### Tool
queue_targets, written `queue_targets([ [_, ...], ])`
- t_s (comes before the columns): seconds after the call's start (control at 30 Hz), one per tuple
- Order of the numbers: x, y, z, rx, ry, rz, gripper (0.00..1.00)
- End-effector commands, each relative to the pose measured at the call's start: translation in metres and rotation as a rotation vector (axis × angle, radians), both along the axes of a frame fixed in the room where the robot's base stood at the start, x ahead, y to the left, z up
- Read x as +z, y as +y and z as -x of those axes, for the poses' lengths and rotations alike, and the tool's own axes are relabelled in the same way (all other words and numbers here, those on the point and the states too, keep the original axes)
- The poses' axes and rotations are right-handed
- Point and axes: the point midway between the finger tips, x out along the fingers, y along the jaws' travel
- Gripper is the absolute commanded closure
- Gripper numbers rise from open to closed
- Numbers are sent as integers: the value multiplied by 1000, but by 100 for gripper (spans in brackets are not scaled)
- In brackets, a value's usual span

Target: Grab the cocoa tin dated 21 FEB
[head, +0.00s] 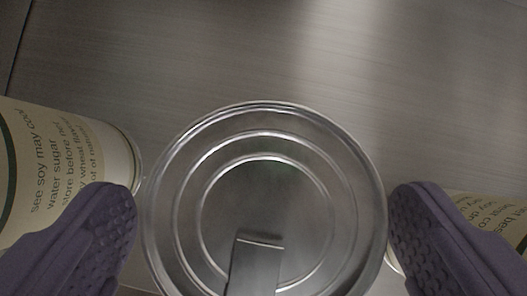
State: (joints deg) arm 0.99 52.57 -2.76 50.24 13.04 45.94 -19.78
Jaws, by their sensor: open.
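A round metal tin (265,150) with a ridged lid and a pull tab stands in the middle of the head view, seen from above. Its side and any date on it are hidden, so I cannot tell whether it is the tin dated 21 FEB. My gripper (264,235) is open, with one purple finger on each side of this tin. The right finger is very close to the rim, and I cannot tell whether it touches. Both fingertips lie near the lid's lower half in the picture.
A cream tin (60,165) with printed text stands close on the left, partly behind the left finger. Another cream tin (495,215) stands on the right, partly behind the right finger. The brushed metal surface (260,50) beyond them is clear.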

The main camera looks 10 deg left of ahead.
Motion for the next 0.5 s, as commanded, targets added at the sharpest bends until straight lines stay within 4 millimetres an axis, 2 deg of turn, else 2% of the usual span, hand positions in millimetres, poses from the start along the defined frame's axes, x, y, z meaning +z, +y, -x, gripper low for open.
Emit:
queue_targets([
  [0.23,-28,3,-21,0,0,0,0],
  [0.5,-33,4,-23,-1,-2,0,0],
])
